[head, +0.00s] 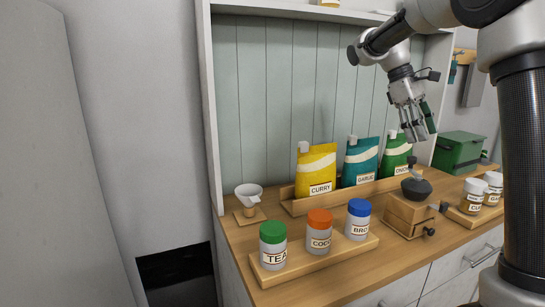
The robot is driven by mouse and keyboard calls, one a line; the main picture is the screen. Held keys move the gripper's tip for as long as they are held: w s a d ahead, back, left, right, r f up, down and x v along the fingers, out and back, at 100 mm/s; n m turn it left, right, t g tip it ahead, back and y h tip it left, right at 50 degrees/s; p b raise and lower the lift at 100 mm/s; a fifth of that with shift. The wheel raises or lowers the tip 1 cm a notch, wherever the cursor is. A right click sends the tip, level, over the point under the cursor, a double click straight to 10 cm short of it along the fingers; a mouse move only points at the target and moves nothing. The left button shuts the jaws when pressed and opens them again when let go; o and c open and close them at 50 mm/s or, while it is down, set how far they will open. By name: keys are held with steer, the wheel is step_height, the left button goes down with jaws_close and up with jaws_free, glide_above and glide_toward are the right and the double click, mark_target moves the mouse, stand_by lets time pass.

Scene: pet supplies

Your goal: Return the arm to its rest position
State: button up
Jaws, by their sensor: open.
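My gripper (417,122) hangs from my arm at the upper right in the head view, pointing down. It is open and empty, above the counter and in front of the green ONION pouch (397,158), part of which it hides. It is apart from the things below it.
A wooden counter (235,235) holds yellow CURRY (316,171) and teal GARLIC (360,162) pouches in a rack. The space around the gripper is free.

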steer(key=s+a+m+t+y, duration=0.1)
steer(key=s+m+t+y, duration=0.25)
steer(key=s, duration=1.15)
steer(key=s+a+f+m+t+y, duration=0.1)
steer(key=s+a+f+m+t, duration=0.25)
steer(key=s+f, duration=0.65)
steer(key=n+h, duration=0.8)
steer(key=n, duration=1.6)
glide_toward(412, 156)
step_height(412, 156, down, 2)
steer(key=d, duration=0.2)
steer(key=x, duration=0.7)
steer(key=shift+w+f, duration=0.2)
steer(key=shift+w, duration=0.25)
jaws_close()
